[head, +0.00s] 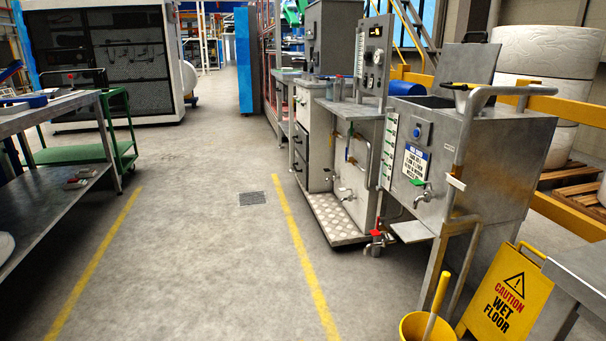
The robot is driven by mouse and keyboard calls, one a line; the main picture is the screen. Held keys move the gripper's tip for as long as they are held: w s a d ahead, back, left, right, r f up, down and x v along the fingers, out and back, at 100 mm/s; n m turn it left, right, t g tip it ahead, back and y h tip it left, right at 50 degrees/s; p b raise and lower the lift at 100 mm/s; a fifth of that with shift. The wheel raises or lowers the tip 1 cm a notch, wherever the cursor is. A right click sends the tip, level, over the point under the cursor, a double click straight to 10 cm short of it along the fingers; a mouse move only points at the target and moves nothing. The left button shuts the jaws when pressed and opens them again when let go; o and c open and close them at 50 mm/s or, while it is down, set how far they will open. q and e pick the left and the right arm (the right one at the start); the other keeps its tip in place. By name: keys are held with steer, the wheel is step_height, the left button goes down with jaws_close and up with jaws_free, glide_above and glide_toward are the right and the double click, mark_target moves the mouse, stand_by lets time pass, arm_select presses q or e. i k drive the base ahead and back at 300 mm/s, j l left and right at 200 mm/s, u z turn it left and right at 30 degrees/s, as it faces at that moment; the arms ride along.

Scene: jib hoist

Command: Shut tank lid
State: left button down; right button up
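A grey steel tank (478,150) stands at the right, with a blue button, a sign and a green-handled tap on its front. Its lid (465,62) is a flat grey plate at the back of the top opening; it stands raised and leans back, with a small handle on its upper edge. The dark opening shows in front of the lid. A bent grey pipe rail (466,125) rises at the tank's front right corner and partly covers the top. Neither of my grippers is in view.
A yellow wet floor sign (497,297) and a yellow bucket (425,328) stand on the floor before the tank. A steel table edge (580,275) is at the lower right. The aisle between yellow lines is clear. A steel bench (50,115) and green trolley (122,135) are at left.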

mark_target(463, 62)
steer(key=i+j, duration=0.15)
steer(key=i, duration=0.55)
steer(key=i+j+u, duration=0.1)
steer(key=i, duration=0.6)
steer(key=i+z, duration=0.3)
steer(key=z, duration=0.15)
steer(key=i+j+z, duration=0.1)
steer(key=i+z, duration=0.15)
steer(key=z, duration=0.2)
steer(key=i+j+z, duration=0.2)
steer(key=z, duration=0.2)
